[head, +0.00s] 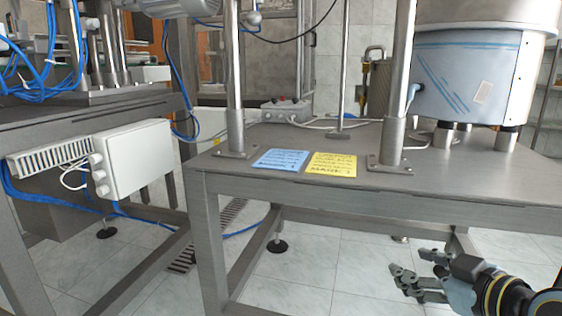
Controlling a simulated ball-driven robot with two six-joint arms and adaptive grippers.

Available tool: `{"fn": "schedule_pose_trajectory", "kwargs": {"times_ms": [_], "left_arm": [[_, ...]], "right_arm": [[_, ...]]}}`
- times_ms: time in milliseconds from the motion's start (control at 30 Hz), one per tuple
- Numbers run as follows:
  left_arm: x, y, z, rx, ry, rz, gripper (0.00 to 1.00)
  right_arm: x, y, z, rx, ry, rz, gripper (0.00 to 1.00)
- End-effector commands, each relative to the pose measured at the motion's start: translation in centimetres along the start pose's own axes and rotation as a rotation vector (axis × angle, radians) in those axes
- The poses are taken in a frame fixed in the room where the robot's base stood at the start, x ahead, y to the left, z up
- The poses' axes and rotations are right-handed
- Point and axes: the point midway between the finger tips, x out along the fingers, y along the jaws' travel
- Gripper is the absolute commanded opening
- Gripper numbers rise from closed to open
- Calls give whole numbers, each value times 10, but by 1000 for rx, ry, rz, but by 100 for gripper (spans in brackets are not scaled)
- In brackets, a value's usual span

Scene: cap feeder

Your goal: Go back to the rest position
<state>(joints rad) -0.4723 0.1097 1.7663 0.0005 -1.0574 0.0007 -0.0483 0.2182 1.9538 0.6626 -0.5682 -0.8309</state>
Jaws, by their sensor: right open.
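My right gripper (420,273) is at the lower right of the head view, in front of and below the front edge of the grey metal table (440,185). Its fingers are spread apart and point left. Nothing is between them. It does not appear to touch the table. My left gripper is not in view.
A blue card (281,160) and a yellow card (332,164) lie on the table between two steel posts. A large round feeder drum (465,75) stands at the right. A white box (134,158) and blue cables are on the left frame. Tiled floor is open in front.

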Motion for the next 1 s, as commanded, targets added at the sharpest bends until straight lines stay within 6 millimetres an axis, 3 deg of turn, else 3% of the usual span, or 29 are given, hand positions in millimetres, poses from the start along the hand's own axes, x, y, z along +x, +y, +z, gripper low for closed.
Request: {"fn": "schedule_pose_trajectory", "kwargs": {"times_ms": [33, 200, 300, 400, 600, 700, 867, 1000], "left_arm": [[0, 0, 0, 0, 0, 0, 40], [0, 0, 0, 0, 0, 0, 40], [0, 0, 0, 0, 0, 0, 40], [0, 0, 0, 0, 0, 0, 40], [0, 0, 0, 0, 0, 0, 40], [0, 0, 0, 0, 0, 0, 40], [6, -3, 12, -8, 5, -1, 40], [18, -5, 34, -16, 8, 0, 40]], "right_arm": [[-9, -22, 37, 34, -86, -30, 53], [-56, -91, 151, 147, -383, -111, 53], [-96, -129, 209, 211, -563, -142, 53], [-135, -158, 254, 267, -724, -154, 53], [-208, -194, 318, 363, -1021, -112, 53], [-236, -189, 342, 434, -1182, 0, 53], [-247, -192, 352, 495, -1192, 42, 53], [-262, -202, 368, 501, -1187, 46, 53]]}}
